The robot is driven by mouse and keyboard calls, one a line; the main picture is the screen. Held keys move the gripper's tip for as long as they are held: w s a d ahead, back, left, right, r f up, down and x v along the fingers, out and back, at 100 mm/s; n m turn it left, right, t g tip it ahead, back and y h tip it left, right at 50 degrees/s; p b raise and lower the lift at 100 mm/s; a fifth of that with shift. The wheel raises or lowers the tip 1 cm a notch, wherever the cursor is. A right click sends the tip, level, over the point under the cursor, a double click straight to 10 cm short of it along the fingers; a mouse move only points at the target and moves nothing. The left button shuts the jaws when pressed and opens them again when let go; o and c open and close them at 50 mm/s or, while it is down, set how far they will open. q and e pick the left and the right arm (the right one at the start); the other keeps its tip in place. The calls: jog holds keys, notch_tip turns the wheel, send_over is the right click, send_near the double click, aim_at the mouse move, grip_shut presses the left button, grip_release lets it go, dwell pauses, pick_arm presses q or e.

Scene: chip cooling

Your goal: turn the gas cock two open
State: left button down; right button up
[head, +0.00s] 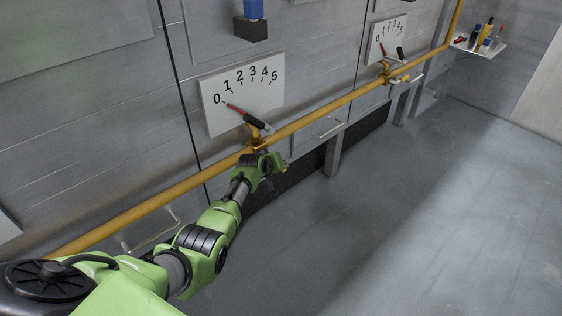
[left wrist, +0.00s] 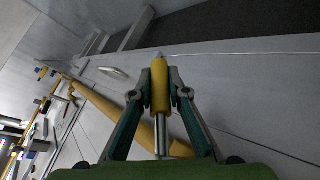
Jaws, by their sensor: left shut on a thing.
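My left gripper (head: 274,170) is at the yellow gas pipe (head: 331,108), below the nearer dial plate. In the left wrist view, the fingers of my left gripper (left wrist: 160,78) are shut on the yellow handle of a gas cock (left wrist: 160,97), one finger on each side. A bare metal stem runs from the handle toward the pipe (left wrist: 97,100). In the head view this handle is mostly hidden by the gripper. A second cock (head: 403,79) sits farther along the pipe, apart from the gripper. My right gripper is not in view.
The nearer white dial plate (head: 213,118), marked 0 to 5, has a red pointer (head: 233,108) near 0. A farther dial plate (head: 375,47) hangs on the wall. A corner shelf (head: 468,46) holds small items. The grey floor (head: 420,210) is clear.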

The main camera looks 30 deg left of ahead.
pick_arm(q)
jog(key=shift+s+a+f+g+y+p, duration=0.15)
jog(key=shift+s+g+p, duration=0.2)
jog(key=shift+g+p, duration=0.15)
jog(key=shift+s+a+f+g+y+p, duration=0.15)
jog(key=shift+s+g+p, duration=0.2)
jog(key=shift+g, duration=0.25)
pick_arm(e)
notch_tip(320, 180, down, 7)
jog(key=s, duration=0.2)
pick_arm(q)
jog(key=shift+s+a+f+m+g+y+b, duration=0.15)
jog(key=shift+s+a+m+g+y+b, duration=0.15)
jog(key=shift+s+g, duration=0.35)
jog(key=shift+s+a+f+m+g+y+b, duration=0.15)
jog(key=shift+s+g+b, duration=0.3)
jog(key=shift+g, duration=0.3)
jog(key=shift+s+a+f+m+g+y+b, duration=0.15)
jog(key=shift+s+g+y+b, duration=0.15)
jog(key=shift+s+g, duration=0.35)
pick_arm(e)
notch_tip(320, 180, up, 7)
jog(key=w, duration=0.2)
pick_arm(q)
jog(key=shift+w, duration=0.1)
jog(key=c, duration=1.9)
grip_release()
jog(key=shift+r, duration=0.1)
